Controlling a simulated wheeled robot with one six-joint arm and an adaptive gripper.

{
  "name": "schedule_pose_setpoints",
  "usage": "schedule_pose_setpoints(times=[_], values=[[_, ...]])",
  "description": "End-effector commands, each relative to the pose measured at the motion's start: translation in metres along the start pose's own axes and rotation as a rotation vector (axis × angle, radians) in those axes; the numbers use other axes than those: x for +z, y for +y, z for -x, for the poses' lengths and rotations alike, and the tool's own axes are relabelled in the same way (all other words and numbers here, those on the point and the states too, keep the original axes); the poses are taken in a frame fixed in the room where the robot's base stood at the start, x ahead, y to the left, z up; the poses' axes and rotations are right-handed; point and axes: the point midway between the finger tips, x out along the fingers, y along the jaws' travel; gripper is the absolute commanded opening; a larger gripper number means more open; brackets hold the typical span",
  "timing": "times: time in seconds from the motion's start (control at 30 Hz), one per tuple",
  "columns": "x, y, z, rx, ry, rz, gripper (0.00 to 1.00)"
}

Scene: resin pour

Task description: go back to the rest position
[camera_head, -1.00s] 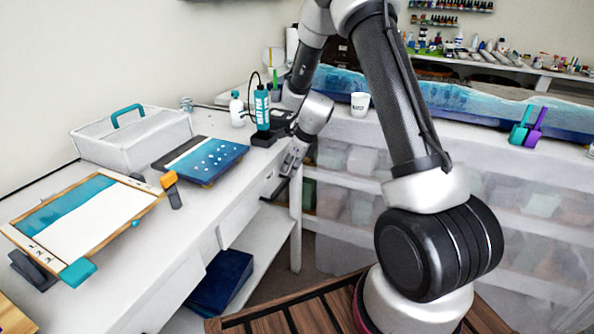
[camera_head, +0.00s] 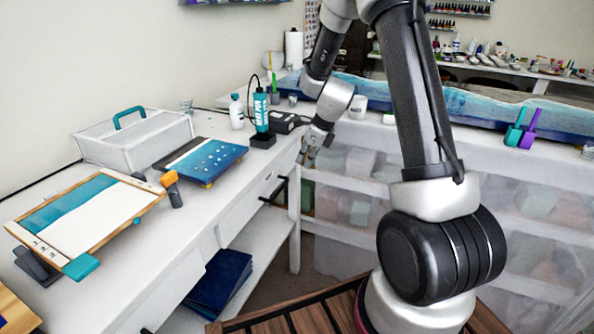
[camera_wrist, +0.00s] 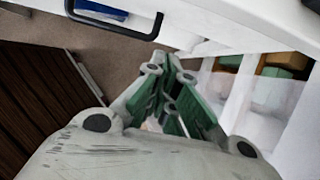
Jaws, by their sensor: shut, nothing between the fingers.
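My gripper (camera_head: 309,158) hangs at the end of my arm, past the right end of the white workbench (camera_head: 225,215), beside its drawers and in front of the clear storage bins. In the wrist view my gripper (camera_wrist: 172,112) points away from the camera, its green-sided fingers drawn together with nothing between them. A black drawer handle (camera_wrist: 115,30) is close by on the left in that view. My gripper touches nothing that I can make out.
On the workbench are a white caddy (camera_head: 135,150), a blue panel (camera_head: 206,158), a framed board (camera_head: 85,215), an orange-headed tool (camera_head: 171,185) and a teal bottle (camera_head: 262,112). Teal and purple scoops (camera_head: 523,130) stand on the right shelf. Storage bins (camera_head: 365,185) fill the space below.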

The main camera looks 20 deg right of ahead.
Motion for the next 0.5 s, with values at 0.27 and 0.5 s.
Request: schedule_pose_setpoints(times=[0.27, 0.5], values=[[-0.001, 0.000, 0.039, 0.000, 0.000, -0.001, 0.00], [-0.001, 0.001, 0.042, 0.003, 0.002, 0.046, 0.00]])
